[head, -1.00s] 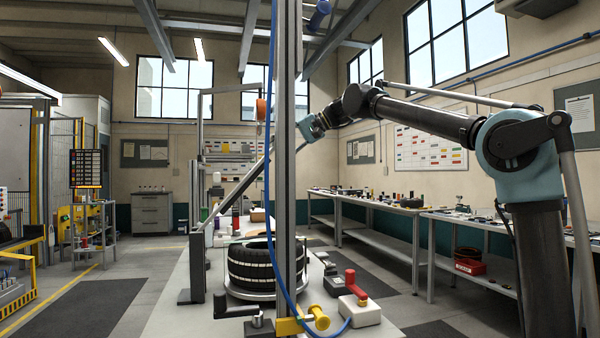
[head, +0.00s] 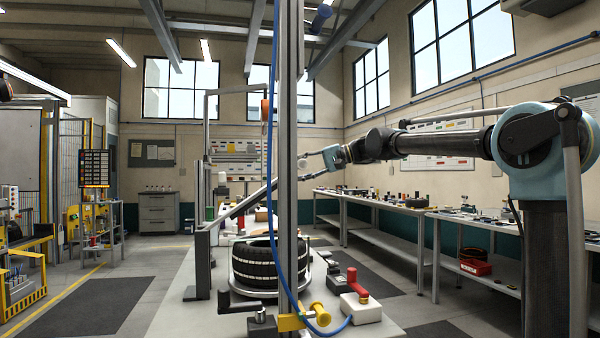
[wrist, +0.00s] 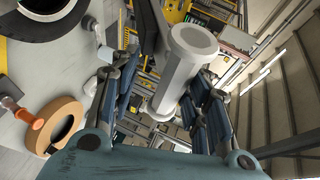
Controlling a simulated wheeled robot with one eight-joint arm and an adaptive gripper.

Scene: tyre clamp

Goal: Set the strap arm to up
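The strap arm (head: 262,192) is a grey bar hinged at a dark upright post (head: 202,265) on the left of the bench. It slopes up to the right at a moderate angle and passes behind the tall grey column, which hides part of it. In the wrist view a pale grey cylindrical handle (wrist: 178,75) lies between the blue-padded fingers of my gripper (wrist: 165,98). The fingers stand apart, with a visible gap on the handle's left side. In the head view my gripper (head: 312,160) is just right of the column; its fingertips are too small to judge there.
A black tyre (head: 254,265) sits on the bench below the strap arm. The tall grey column (head: 289,130) and a blue hose stand in front. A red-handled switch box (head: 360,308) and a yellow knob (head: 320,313) are at the front. Side benches (head: 385,205) line the right wall.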

